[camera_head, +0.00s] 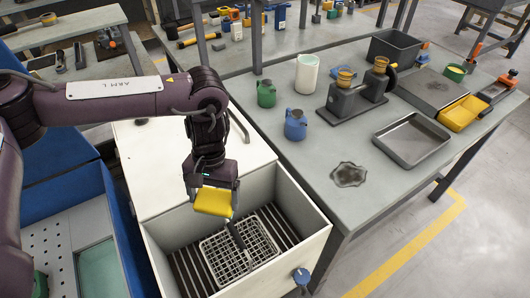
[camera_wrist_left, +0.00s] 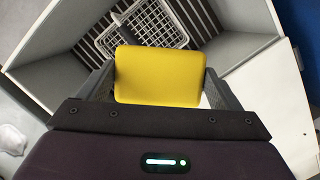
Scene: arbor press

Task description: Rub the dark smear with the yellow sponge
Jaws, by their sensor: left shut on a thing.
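The yellow sponge (camera_head: 213,201) is held by my left gripper (camera_head: 211,190) above the open white drawer. In the left wrist view the sponge (camera_wrist_left: 158,75) sits between the two fingers of my left gripper (camera_wrist_left: 158,92), which is shut on it. The dark smear (camera_head: 348,174) lies on the grey table near its front left edge, to the right of the sponge and apart from it. My right gripper is not in view.
The open white drawer (camera_head: 160,235) holds a wire basket (camera_head: 222,262). On the table stand a blue jug (camera_head: 295,125), a green jug (camera_head: 266,93), a white canister (camera_head: 307,73) and a metal tray (camera_head: 411,140). The tabletop around the smear is mostly clear.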

